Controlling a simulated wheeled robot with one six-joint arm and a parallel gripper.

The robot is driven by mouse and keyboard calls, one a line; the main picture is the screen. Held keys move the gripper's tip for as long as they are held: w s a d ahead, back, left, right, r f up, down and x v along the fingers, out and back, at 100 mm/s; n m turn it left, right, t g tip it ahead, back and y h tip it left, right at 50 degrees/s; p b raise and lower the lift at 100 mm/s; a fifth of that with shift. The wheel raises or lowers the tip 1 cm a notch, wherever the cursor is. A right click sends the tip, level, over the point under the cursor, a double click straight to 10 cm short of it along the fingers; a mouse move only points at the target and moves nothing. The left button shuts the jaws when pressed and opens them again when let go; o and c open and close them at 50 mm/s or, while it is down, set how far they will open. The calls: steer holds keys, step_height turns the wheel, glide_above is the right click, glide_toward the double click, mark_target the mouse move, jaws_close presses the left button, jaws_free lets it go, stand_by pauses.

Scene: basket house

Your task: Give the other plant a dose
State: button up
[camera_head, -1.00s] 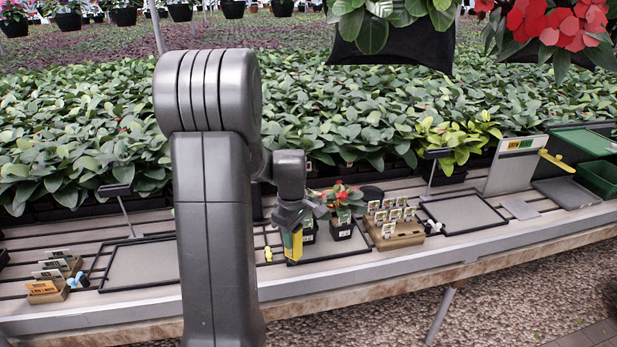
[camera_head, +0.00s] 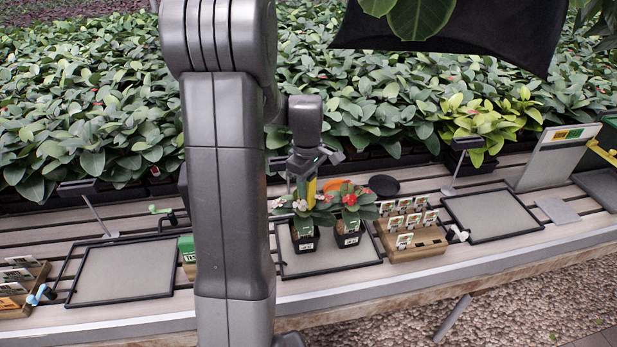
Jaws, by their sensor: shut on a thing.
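Two small potted plants stand side by side on a black-framed grey tray (camera_head: 330,262). The left plant (camera_head: 303,240) has pale pinkish flowers, and the right plant (camera_head: 348,236) has red ones. My gripper (camera_head: 309,178) is shut on a yellow item (camera_head: 311,193), held upright above and behind the gap between the plants. Foliage and flowers hide its lower end, so I cannot tell whether it touches either plant.
An orange round thing (camera_head: 335,185) and a black dish (camera_head: 384,185) lie behind the plants. A wooden label rack (camera_head: 425,248) stands right of them. A green block-like thing (camera_head: 187,250) is partly behind my arm. Empty framed trays (camera_head: 125,272) and (camera_head: 490,215) flank the plants.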

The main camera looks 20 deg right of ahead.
mark_target(307, 203)
steer(key=shift+s+f+b, duration=0.1)
steer(key=shift+f+b, duration=0.35)
steer(key=shift+f, duration=0.25)
steer(key=shift+f+b, duration=1.55)
steer(key=shift+f, duration=0.65)
steer(key=shift+f+b, duration=0.35)
steer(key=shift+f, duration=0.2)
steer(key=shift+r, duration=0.1)
steer(key=shift+r+p, duration=2.65)
steer(key=shift+r, duration=0.85)
